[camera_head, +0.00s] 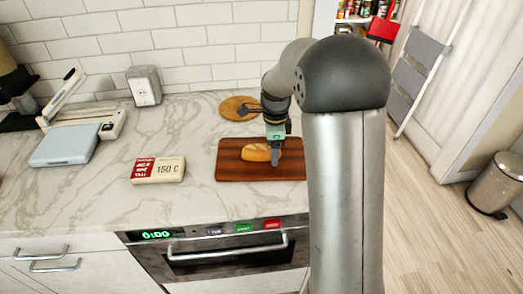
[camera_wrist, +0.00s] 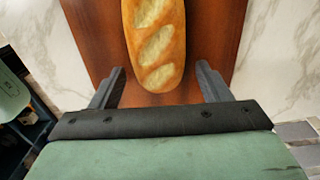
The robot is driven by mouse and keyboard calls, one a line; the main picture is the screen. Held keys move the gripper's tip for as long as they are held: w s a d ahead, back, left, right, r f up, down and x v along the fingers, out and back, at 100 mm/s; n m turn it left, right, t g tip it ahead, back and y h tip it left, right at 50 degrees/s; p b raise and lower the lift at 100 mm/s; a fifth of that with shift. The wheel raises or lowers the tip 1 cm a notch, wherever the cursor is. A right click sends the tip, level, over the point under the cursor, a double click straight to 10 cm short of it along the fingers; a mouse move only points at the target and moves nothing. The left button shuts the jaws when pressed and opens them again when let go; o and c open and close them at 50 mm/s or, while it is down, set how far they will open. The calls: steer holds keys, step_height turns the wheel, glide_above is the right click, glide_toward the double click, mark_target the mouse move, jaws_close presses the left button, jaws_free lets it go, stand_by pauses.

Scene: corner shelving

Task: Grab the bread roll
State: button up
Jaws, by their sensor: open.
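The bread roll (camera_head: 257,153) is golden brown with pale scores on top. It lies on a reddish-brown wooden board (camera_head: 230,173) on the marble counter. My gripper (camera_head: 275,164) is over the board at the right end of the roll in the head view. The far end of the roll is cut off by the wrist view's top edge.
A red and white box marked 150 C (camera_head: 158,170) lies left of the board. A round wooden board (camera_head: 238,108) is behind it. A slicer-like device (camera_head: 75,140) and a grey box (camera_head: 144,86) stand farther left. An oven (camera_head: 225,255) is below the counter edge.

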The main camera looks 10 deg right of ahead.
steer(key=shift+f, duration=0.1)
steer(key=shift+c, duration=0.3)
steer(key=c, duration=1)
